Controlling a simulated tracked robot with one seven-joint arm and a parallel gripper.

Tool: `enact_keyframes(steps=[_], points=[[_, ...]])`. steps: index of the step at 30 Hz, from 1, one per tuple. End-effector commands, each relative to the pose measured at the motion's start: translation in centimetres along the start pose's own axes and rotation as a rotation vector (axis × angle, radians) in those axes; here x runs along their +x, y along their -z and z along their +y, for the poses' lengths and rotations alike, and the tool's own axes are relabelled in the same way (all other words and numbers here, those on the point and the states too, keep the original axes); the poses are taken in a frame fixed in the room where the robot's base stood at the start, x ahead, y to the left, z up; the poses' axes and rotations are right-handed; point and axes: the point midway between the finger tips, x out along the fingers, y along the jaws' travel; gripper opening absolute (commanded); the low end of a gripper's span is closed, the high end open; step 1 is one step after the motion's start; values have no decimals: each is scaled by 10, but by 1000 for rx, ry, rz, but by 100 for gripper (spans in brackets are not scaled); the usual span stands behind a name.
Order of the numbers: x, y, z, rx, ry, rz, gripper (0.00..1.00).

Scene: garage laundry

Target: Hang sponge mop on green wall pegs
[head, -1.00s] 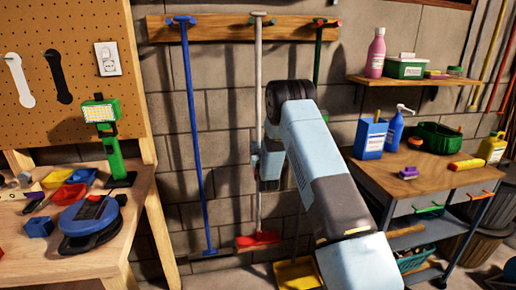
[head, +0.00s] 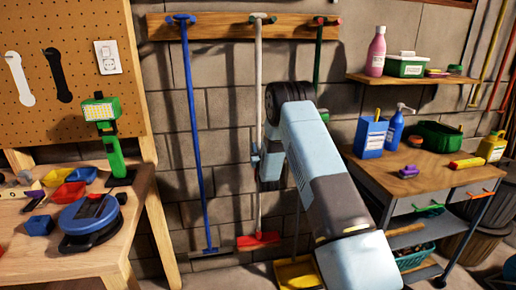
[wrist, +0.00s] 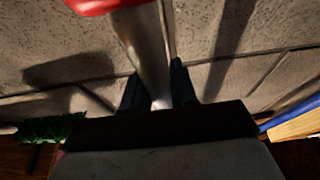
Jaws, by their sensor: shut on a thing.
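The sponge mop (head: 259,205) has a long pale grey handle and a red head (head: 258,240) near the floor. It stands upright against the block wall. Its top reaches the middle pegs of the wooden rail, the green wall pegs (head: 272,20). I cannot tell whether the pegs bear its weight. My gripper (head: 257,160) is shut on the handle below mid-length, partly hidden behind my arm. In the wrist view, the dark fingers (wrist: 158,95) close around the grey handle (wrist: 148,45), and the red head (wrist: 95,5) shows at the top edge.
A blue-handled tool (head: 194,120) hangs to the left. A green-handled tool (head: 318,60) hangs to the right, partly behind my arm. A yellow dustpan-like item (head: 296,272) is low beside the mop. A workbench (head: 120,235) stands left and a cart (head: 410,185) right.

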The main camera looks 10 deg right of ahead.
Motion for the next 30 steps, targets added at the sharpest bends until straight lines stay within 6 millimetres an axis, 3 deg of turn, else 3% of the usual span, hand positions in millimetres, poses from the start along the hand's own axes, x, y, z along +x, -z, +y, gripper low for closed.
enact_keyframes(steps=[6,7,16,25,30], points=[[-1,-3,0,0,0,2,0],[-1,-3,0,0,0,2,28],[-1,-3,0,0,0,0,57],[-4,-4,0,0,0,-3,57],[-20,-4,0,0,0,-4,57]])
